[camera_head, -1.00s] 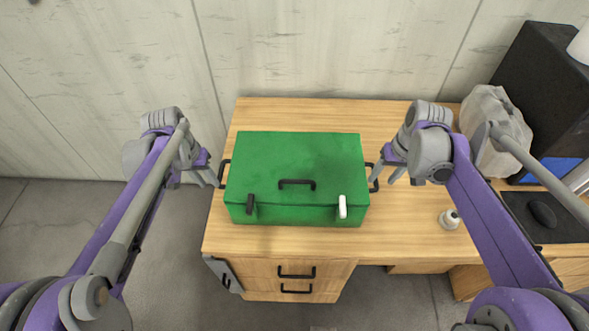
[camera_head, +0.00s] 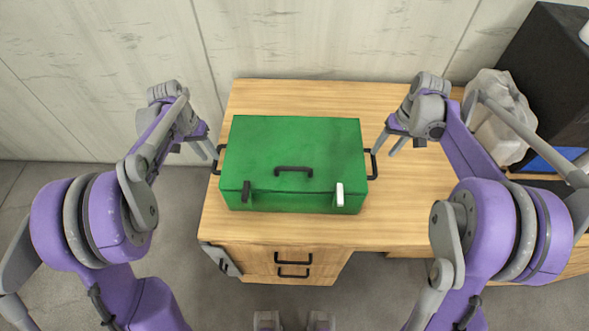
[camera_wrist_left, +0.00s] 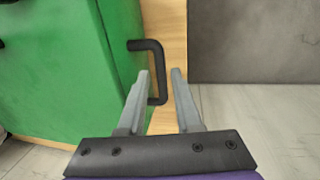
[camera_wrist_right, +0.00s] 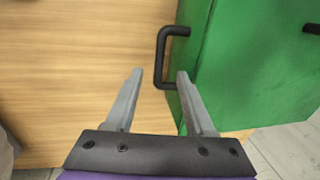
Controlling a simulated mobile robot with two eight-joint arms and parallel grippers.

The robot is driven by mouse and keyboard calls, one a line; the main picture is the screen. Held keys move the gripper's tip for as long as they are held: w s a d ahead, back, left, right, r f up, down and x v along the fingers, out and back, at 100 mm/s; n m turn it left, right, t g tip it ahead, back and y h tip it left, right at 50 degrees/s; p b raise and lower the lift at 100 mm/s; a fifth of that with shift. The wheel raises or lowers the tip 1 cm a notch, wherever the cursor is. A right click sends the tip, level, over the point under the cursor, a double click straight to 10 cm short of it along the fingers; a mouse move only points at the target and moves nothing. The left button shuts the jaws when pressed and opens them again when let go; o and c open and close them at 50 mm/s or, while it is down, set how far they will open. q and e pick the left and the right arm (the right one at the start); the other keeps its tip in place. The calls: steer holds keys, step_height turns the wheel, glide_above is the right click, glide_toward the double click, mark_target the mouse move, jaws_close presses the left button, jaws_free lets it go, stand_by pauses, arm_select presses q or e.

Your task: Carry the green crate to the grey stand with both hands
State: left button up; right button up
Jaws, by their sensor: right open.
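The green crate (camera_head: 290,160) sits shut on the wooden desk, with a black handle on each short side. Its left-side handle (camera_wrist_left: 158,70) shows between the fingers of my left gripper (camera_wrist_left: 161,74) in the left wrist view. That gripper is open with a gap around the bar; in the head view it (camera_head: 212,154) is at the crate's left side. The right-side handle (camera_wrist_right: 161,62) shows between the open fingers of my right gripper (camera_wrist_right: 159,74) in the right wrist view. That gripper (camera_head: 384,150) is at the crate's right side. I cannot make out a grey stand.
The desk top (camera_head: 400,215) is clear in front of and right of the crate. A pale bag-like object (camera_head: 495,120) and a black box (camera_head: 545,65) stand at the right. Drawers (camera_head: 292,262) are below, and a wall is behind the desk.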

mark_target(375, 163)
arm_select(q)
steer(key=f, duration=0.2)
steer(key=d+f, duration=0.1)
steer(key=f, duration=0.5)
steer(key=shift+d+f, duration=0.15)
steer(key=shift+d, duration=0.15)
arm_select(e)
steer(key=f, duration=0.2)
steer(key=a+f, duration=0.1)
steer(key=f, duration=0.5)
steer(key=shift+a+f, duration=0.15)
steer(key=shift+a, duration=0.1)
arm_select(q)
steer(key=c, duration=0.5)
arm_select(e)
steer(key=c, duration=0.5)
arm_select(q)
jaws_close()
arm_select(e)
jaws_close()
